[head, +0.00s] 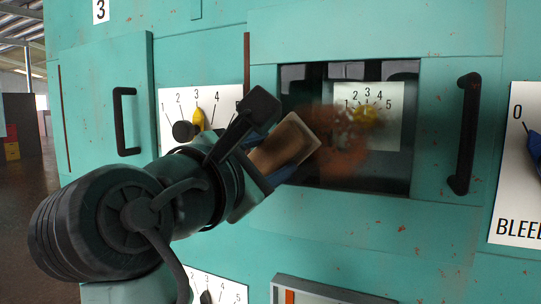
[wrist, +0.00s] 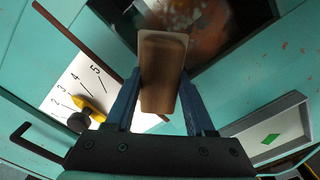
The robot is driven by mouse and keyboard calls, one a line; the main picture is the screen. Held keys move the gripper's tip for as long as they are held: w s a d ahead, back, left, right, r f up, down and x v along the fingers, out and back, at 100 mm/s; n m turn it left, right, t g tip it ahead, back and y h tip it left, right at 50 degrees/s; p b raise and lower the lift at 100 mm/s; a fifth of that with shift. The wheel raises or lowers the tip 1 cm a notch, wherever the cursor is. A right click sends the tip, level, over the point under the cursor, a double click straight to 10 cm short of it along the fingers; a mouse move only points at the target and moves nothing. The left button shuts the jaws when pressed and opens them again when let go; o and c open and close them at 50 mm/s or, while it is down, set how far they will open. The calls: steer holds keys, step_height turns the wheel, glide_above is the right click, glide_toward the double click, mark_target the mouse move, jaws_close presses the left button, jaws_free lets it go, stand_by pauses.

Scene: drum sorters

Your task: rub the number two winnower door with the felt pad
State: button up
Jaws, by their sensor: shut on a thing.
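A teal door (head: 350,215) with a dark window and a black handle (head: 465,133) at its right stands shut in the head view. No number shows on it, so I cannot tell whether it is the number two door. A blurry reddish-brown smear (head: 335,150) covers part of its window, which also shows in the wrist view (wrist: 205,28). My gripper (wrist: 160,100) is shut on the brown, block-like felt pad (head: 285,146), with a blue finger on each side. The pad is at the window's left side, beside the smear; I cannot tell whether it touches the glass.
Left of it is another teal door (head: 95,110) with a black handle, below a number 3 sign (head: 101,11). A dial plate with a yellow pointer (head: 198,118) lies behind my arm. A blue knob (head: 534,145) sits far right. A grey-framed panel (head: 330,292) is below.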

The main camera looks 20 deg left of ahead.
steer(key=shift+w, duration=0.95)
steer(key=shift+d, duration=0.1)
